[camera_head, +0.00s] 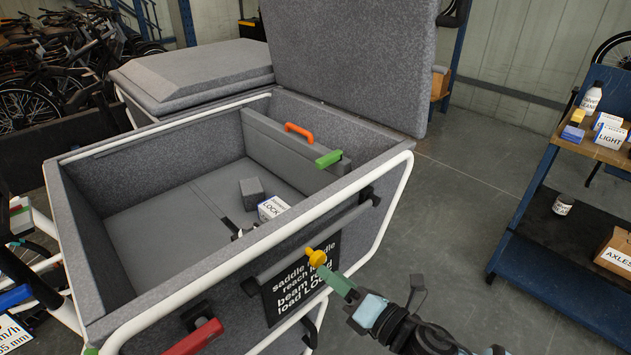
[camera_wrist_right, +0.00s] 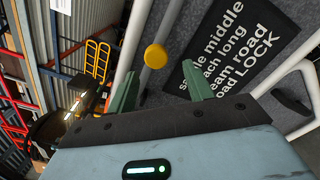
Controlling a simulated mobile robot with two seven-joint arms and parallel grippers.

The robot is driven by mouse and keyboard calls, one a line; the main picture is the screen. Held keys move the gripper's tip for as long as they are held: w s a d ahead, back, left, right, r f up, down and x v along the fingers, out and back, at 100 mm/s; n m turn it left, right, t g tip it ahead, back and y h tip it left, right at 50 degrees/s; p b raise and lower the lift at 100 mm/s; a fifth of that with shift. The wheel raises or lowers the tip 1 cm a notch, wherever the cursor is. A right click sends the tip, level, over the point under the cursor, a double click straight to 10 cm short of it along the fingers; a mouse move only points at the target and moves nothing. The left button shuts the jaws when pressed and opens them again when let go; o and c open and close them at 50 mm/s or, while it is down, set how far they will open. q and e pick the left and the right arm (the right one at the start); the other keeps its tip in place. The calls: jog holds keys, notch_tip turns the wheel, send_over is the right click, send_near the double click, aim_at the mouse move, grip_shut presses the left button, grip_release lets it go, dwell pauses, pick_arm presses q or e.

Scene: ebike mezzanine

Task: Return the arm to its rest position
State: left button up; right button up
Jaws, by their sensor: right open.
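My right arm comes in from the lower right of the head view, in front of the cargo box's near wall. My right gripper (camera_head: 338,284) has green fingers. In the wrist view the right gripper (camera_wrist_right: 161,88) is open, its two fingers spread with nothing between them. A yellow knob (camera_head: 315,257) on the front of the box is just beyond the fingertips in the head view. The knob also shows in the wrist view (camera_wrist_right: 155,56), apart from the fingers. My left gripper is not in view.
The open grey cargo box (camera_head: 88,225) has a white tube frame and holds a LOCK carton (camera_head: 272,208) and a dark grey block (camera_head: 251,187). A black text sign (camera_head: 300,288) hangs on its front. A blue shelf (camera_head: 530,225) stands right, with open floor (camera_head: 465,170) between.

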pick_arm(q)
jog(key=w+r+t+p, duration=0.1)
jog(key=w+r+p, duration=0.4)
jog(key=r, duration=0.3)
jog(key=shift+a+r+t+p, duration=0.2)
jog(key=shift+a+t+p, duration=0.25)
jog(key=shift+p, duration=0.45)
pick_arm(e)
jog(key=s+d+f+m+g+h, duration=0.1)
jog(key=s+d+f+m+h, duration=0.2)
jog(key=s+f+m, duration=0.3)
jog(key=s+d+f+m+g+h, duration=0.2)
jog(key=s+d+f+m, duration=0.3)
jog(key=s+m, duration=0.9)
jog(key=s+d+f+m+g+h, duration=0.2)
jog(key=s+d+f+m+h, duration=0.2)
jog(key=s+f+m, duration=0.3)
jog(key=s+m, duration=0.4)
jog(key=s, duration=0.2)
jog(key=shift+d, duration=0.1)
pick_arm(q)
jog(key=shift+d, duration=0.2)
pick_arm(e)
jog(key=shift+w, duration=0.1)
